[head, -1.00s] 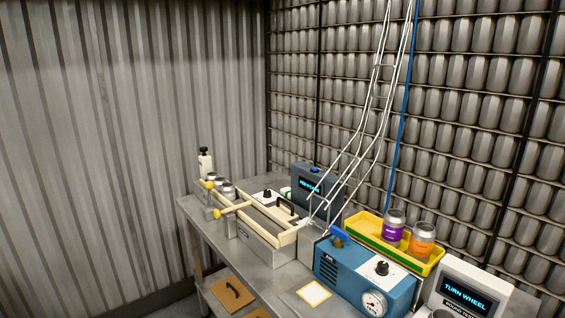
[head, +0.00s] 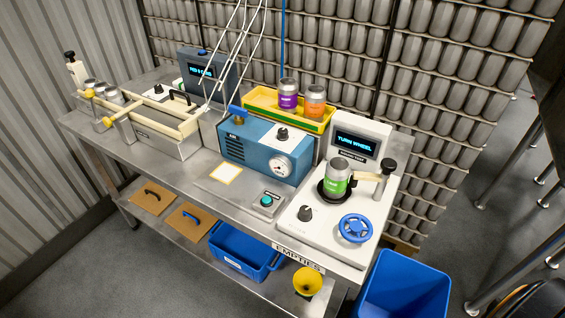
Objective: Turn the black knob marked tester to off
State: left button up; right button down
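Three black knobs show in the head view. One knob (head: 305,213) is on the white machine (head: 296,232) at the front right, left of its blue handwheel (head: 355,228). Another knob (head: 282,134) is on top of the blue box (head: 235,150) with the round gauge (head: 280,167). A third knob (head: 158,89) is on the unit at the back left. The lettering by the knobs is too small to read, so I cannot tell which is marked tester or where each points. Neither of my grippers is in view.
A green-labelled can (head: 337,178) stands on the white machine, before a screen (head: 356,145) reading TURN WHEEL. A yellow tray (head: 262,99) holds a purple can (head: 288,93) and an orange can (head: 314,103). A blue bin (head: 405,285) stands on the floor at the right.

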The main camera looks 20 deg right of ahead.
aim_at(305, 214)
jog(key=z, duration=1.2)
